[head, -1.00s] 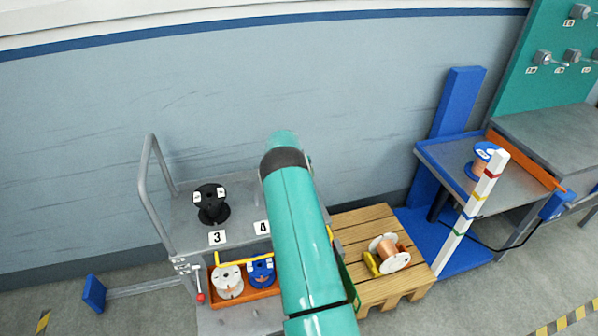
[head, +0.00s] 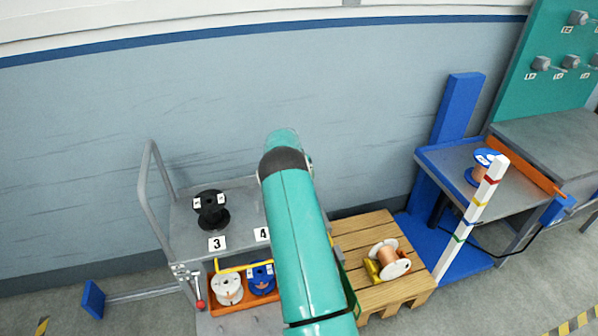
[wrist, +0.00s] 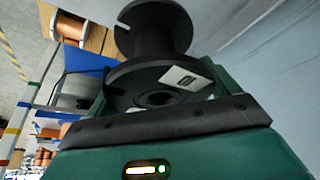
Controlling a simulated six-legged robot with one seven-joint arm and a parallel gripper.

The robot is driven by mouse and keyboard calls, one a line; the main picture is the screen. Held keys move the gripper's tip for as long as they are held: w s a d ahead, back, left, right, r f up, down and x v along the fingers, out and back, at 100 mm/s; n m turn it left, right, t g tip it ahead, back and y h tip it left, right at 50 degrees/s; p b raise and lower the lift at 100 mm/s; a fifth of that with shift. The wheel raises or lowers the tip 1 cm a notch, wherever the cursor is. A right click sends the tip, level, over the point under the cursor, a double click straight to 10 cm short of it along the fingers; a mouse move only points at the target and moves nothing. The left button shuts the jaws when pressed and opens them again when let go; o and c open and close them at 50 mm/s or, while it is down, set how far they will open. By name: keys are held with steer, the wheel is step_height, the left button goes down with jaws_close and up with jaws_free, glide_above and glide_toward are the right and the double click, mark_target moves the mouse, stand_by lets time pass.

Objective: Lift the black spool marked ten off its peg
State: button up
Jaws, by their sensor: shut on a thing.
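A black spool (wrist: 158,42) fills the upper middle of the wrist view. Its near flange has a dark round center hole and a white label whose marking I cannot read surely. My gripper (wrist: 160,82) is shut on this spool, with a green finger on each side. In the head view my teal arm hides the gripper and the held spool. I cannot see a peg under it, so I cannot tell whether it is still on one. Another black spool (head: 211,211) with white labels stands upright on the grey cart (head: 183,232), behind the number 3 plate.
An orange tray (head: 238,306) below holds a white spool (head: 227,287) and a blue spool (head: 262,277). A wooden pallet (head: 362,226) with a copper spool (head: 388,258) lies right of my arm. A striped post (head: 472,217) and a blue-edged table (head: 447,162) stand farther right.

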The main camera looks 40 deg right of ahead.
steer(key=shift+r, duration=0.1)
steer(key=shift+r, duration=1.5)
step_height(320, 180, up, 4)
steer(key=shift+f, duration=0.1)
stand_by(0.3)
